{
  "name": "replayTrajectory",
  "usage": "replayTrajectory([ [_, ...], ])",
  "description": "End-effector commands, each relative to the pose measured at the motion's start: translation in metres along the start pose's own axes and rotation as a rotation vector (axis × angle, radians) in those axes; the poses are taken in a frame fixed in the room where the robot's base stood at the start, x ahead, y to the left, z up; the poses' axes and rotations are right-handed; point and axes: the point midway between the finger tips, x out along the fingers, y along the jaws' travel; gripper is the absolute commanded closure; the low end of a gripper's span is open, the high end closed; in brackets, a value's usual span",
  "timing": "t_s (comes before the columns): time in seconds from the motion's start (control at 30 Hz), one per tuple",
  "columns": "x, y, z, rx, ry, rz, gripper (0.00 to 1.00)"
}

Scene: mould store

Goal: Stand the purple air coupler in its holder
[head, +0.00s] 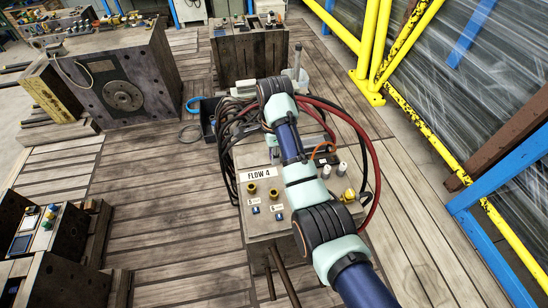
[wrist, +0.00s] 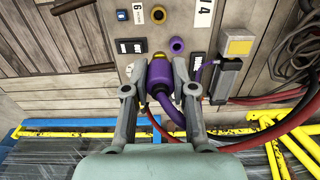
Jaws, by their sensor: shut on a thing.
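In the wrist view the purple air coupler (wrist: 158,80) sits between the two grey fingers of my gripper (wrist: 160,72), which is shut on it. A purple hose runs from it down the picture, between the fingers. The coupler looks apart from this ring. In the head view my arm hides the gripper and the coupler.
The grey block (head: 262,222) bears a FLOW 4 label (head: 261,173) and yellow fittings (head: 250,188). Dark and red hoses (head: 358,135) loop over its sides. A grey unit with a yellow square (wrist: 238,46) stands right of the gripper. Yellow rails (head: 372,45) rise behind.

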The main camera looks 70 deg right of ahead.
Motion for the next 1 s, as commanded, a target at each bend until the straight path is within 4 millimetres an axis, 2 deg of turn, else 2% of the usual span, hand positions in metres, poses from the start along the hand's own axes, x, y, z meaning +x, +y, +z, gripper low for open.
replayTrajectory([
  [0.07,0.003,-0.001,-0.001,0.001,0.000,0.001,1.00],
  [0.13,0.015,-0.006,-0.007,0.002,0.001,0.004,1.00],
  [0.4,0.099,-0.038,-0.057,0.004,0.006,0.007,1.00],
  [0.5,0.117,-0.042,-0.071,0.002,0.007,0.007,1.00],
  [0.63,0.124,-0.044,-0.080,0.000,0.008,0.005,1.00],
  [0.83,0.126,-0.044,-0.080,-0.001,0.008,0.005,1.00],
  [1.0,0.138,-0.043,-0.080,0.000,0.008,0.005,1.00],
])
